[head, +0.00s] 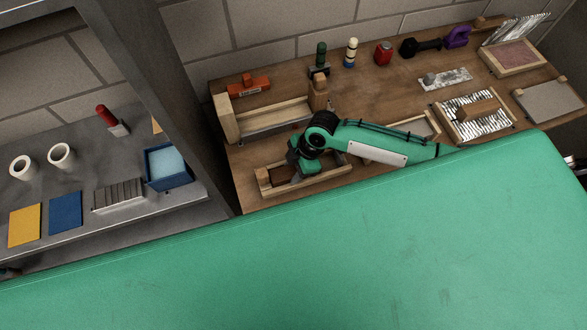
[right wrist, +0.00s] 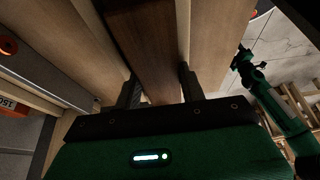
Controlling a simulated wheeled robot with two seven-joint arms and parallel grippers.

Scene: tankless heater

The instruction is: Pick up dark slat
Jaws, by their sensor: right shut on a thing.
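The dark slat (right wrist: 148,45) is a reddish-brown strip between the two fingers of my right gripper (right wrist: 160,88) in the right wrist view. The fingers are shut on it, one at each side. In the head view my right gripper (head: 296,170) points down at a small open wooden tray (head: 335,177) near the front edge of the wooden bench. Part of the dark slat (head: 282,178) shows there beside the gripper; my arm hides the rest. Whether the slat touches the tray floor I cannot tell. My left gripper is not in view.
A larger wooden box (head: 262,115) stands behind the tray, with an orange tool (head: 248,86) at the back. More wooden trays, such as one with metal strips (head: 474,115), lie to the right. A grey post (head: 180,100) stands left of the bench.

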